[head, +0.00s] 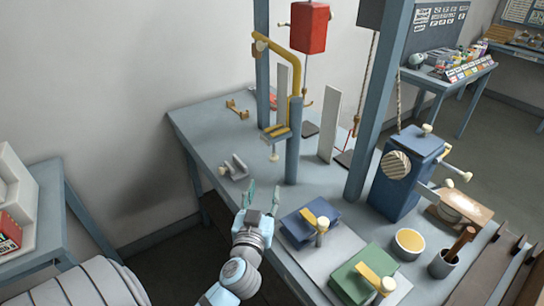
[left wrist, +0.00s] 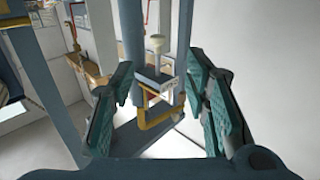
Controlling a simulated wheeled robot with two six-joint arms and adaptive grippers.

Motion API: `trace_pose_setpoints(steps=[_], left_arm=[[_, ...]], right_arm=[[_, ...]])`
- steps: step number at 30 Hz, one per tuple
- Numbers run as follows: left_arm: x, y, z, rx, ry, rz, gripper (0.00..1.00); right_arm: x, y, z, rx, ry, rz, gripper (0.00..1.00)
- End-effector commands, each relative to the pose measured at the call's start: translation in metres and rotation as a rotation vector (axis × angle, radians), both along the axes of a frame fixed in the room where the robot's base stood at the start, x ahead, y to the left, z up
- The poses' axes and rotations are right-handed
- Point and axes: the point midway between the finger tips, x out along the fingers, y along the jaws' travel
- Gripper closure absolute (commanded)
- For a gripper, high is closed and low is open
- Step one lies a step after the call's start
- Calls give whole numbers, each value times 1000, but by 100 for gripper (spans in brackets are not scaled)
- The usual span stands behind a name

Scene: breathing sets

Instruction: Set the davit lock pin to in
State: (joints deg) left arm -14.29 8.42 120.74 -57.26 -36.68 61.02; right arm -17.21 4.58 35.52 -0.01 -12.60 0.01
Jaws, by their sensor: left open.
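The davit (head: 293,140) is a blue-grey post with a yellow bent arm (head: 293,62) on the worktable. A yellow and grey bracket (head: 277,131) sticks out from its left side. A pin with a cream knob (head: 274,157) hangs below the bracket, with some shaft showing; it looks like the lock pin. The knob also shows in the left wrist view (left wrist: 155,44), between the fingers and beyond them. My left gripper (head: 263,192) is open and empty, nearer the front than the knob and apart from it. My right gripper is not in view.
A grey metal bracket (head: 234,168) lies left of the davit. A blue block (head: 310,225) and a green block (head: 362,278) with yellow levers stand to the right of my left gripper. A red box (head: 310,27) hangs behind. A blue winch housing (head: 408,175) stands right.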

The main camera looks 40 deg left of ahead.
Motion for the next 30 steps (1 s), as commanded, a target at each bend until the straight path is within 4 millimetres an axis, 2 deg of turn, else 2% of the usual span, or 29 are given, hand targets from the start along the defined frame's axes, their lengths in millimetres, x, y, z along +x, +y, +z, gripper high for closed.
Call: trace_pose_setpoints(steps=[5, 12, 18, 23, 30], left_arm=[[22, 8, 5, 7, -17, -10, 57], [81, 43, 6, 7, -15, -5, 57], [117, 62, 3, 4, -14, -5, 57], [128, 68, 3, 4, -12, -5, 57], [128, 68, 3, 4, -12, -5, 59]], right_arm=[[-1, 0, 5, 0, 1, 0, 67], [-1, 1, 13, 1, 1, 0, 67], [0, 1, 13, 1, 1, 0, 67], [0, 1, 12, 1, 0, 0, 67], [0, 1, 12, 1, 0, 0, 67]])
